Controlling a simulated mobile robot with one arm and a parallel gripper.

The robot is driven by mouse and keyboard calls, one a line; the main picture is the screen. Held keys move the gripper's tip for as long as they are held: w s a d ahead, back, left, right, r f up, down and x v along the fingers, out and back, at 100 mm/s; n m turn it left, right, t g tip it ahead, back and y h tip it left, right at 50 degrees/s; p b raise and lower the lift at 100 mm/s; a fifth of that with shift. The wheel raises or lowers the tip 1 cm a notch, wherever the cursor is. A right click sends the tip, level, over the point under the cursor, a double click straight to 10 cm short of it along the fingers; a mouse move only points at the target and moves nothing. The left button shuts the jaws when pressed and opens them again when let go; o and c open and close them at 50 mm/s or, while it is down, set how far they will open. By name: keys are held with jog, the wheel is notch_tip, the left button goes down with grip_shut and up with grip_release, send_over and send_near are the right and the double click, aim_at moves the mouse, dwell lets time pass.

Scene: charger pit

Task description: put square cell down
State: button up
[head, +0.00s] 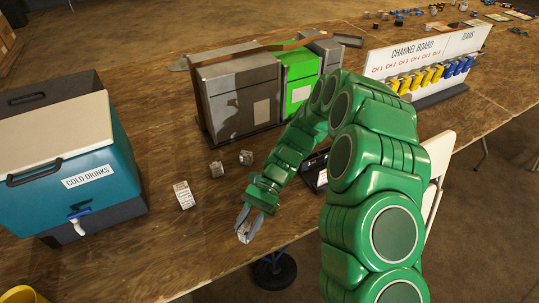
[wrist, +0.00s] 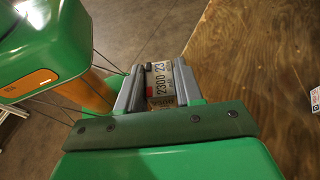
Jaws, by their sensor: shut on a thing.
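My gripper (head: 247,226) is near the front edge of the wooden table in the head view. It is shut on the square cell, a small block with a printed label. The cell shows between the two grey fingers (wrist: 158,92) in the wrist view, where the cell (wrist: 158,72) has dark digits reading about "2300". In the head view the cell is mostly hidden by the fingers. I cannot tell how high it is above the table. In the wrist view the fingers lie by the border between tabletop and floor.
A labelled white block (head: 184,195) and small grey blocks (head: 216,169) (head: 246,158) stand left of my gripper. A teal cooler (head: 70,160) is further left. A grey box (head: 237,95), green box (head: 299,80) and channel board (head: 425,55) stand behind. Bare wood (head: 190,250) surrounds the gripper's left.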

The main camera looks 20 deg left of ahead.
jog(key=w+r+m+t+y, duration=0.3)
jog(key=w+r+m+t, duration=0.15)
jog(key=w, duration=0.45)
jog(key=w+d+r+m+t+y, duration=0.1)
jog(key=w+r+m+t+y, duration=0.25)
jog(key=w+m, duration=0.35)
jog(key=w+r+m+t+y, duration=0.3)
jog(key=w+m+t+y, duration=0.15)
jog(key=w, duration=0.55)
jog(key=shift+n+t+h, duration=0.3)
jog(key=shift+n+t, duration=0.05)
jog(key=shift+n, duration=0.05)
jog(key=shift+w+a+f, duration=1)
jog(key=shift+w+f, duration=1.1)
jog(key=shift+f, duration=0.3)
jog(key=shift+w+a+f, duration=1)
jog(key=shift+w+f, duration=1.05)
jog(key=shift+f, duration=0.4)
jog(key=shift+w+a+f, duration=1)
jog(key=shift+w+f, duration=1.1)
jog(key=shift+f, duration=0.3)
jog(key=shift+f, duration=0.1)
jog(key=shift+w+a+f, duration=0.15)
jog(key=shift+f, duration=0.05)
jog(key=shift+w+f, duration=0.1)
jog(key=shift+f, duration=1.5)
